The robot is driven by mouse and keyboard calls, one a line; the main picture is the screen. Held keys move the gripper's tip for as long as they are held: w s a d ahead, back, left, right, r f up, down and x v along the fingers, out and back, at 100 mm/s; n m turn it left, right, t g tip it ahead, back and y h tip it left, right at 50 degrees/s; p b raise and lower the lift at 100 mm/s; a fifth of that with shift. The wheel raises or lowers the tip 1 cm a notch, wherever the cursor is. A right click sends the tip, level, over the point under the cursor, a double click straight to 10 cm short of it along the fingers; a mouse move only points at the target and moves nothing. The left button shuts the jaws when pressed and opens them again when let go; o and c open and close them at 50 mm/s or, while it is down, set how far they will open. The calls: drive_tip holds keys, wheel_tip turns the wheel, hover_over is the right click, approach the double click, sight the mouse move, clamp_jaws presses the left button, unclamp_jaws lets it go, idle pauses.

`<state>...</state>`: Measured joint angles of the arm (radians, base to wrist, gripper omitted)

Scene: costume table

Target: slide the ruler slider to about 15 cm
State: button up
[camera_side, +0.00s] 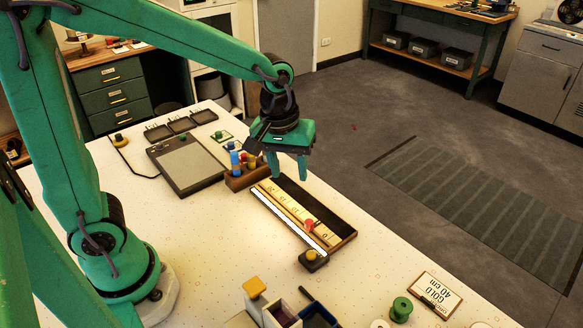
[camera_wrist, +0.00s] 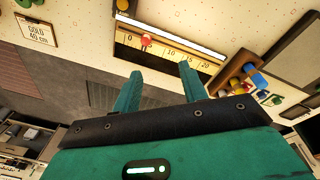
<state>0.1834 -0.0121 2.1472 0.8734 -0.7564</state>
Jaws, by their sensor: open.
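The ruler (camera_side: 292,212) is a pale strip with printed numbers, lying in a dark tray (camera_side: 345,238) on the table. It also shows in the wrist view (camera_wrist: 160,46), marked from 0 to 20. The red slider (camera_side: 309,225) sits on the ruler near its low end. In the wrist view the slider (camera_wrist: 146,41) is between the 0 and the 10, around 5. My gripper (camera_side: 287,176) is open and empty above the tray's far end, apart from the slider. Its two fingers show spread in the wrist view (camera_wrist: 161,68).
A bright white strip (camera_side: 288,217) runs beside the ruler to a dark block with a yellow knob (camera_side: 313,257). A wooden rack (camera_side: 246,177) of coloured pegs stands at the tray's far end. A gold card (camera_side: 436,294) and a green spool (camera_side: 401,309) lie near the front.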

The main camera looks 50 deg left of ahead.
sight(309, 221)
drive_tip(key=w+d+f, duration=0.1)
drive_tip(key=f, duration=0.1)
drive_tip(key=w+d+f+n+g, duration=0.1)
drive_tip(key=f, duration=0.1)
drive_tip(key=w+d+f+n, duration=0.1)
drive_tip(key=f, duration=0.1)
drive_tip(key=shift+w+d+f+g, duration=0.1)
drive_tip(key=shift+d+f+g, duration=0.05)
drive_tip(key=shift+g, duration=0.15)
drive_tip(key=shift+f, duration=0.15)
drive_tip(key=shift+f, duration=3.75)
clamp_jaws()
